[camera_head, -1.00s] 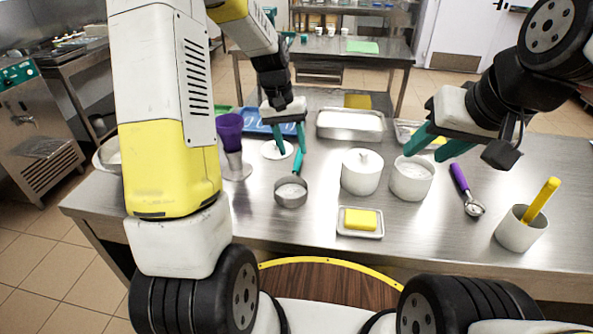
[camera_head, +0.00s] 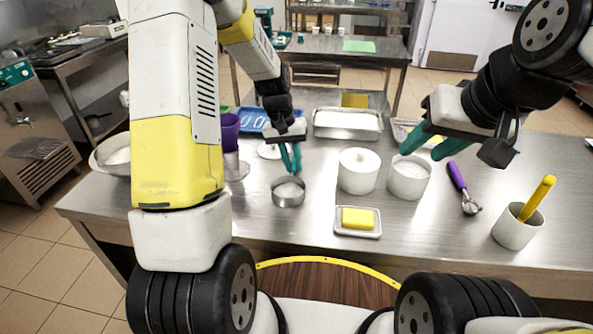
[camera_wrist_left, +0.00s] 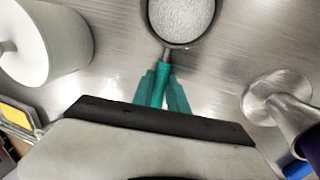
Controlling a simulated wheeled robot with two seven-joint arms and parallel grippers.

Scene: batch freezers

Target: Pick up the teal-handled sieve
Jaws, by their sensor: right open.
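The sieve (camera_head: 288,193) is a small round metal cup with pale powder inside, and it sits on the steel table. Its teal handle (camera_wrist_left: 164,70) points toward my left gripper; the cup (camera_wrist_left: 181,18) shows at the top of the left wrist view. My left gripper (camera_head: 291,165) is shut on the handle, with one teal finger on each side of it (camera_wrist_left: 163,90). In the head view the fingers mostly hide the handle. My right gripper (camera_head: 423,147) is open and empty above the white tub.
A lidded white pot (camera_head: 357,172), an open white tub (camera_head: 408,178) and a yellow block on a small tray (camera_head: 341,232) stand right of the sieve. A purple-handled scoop (camera_head: 457,178) lies further right.

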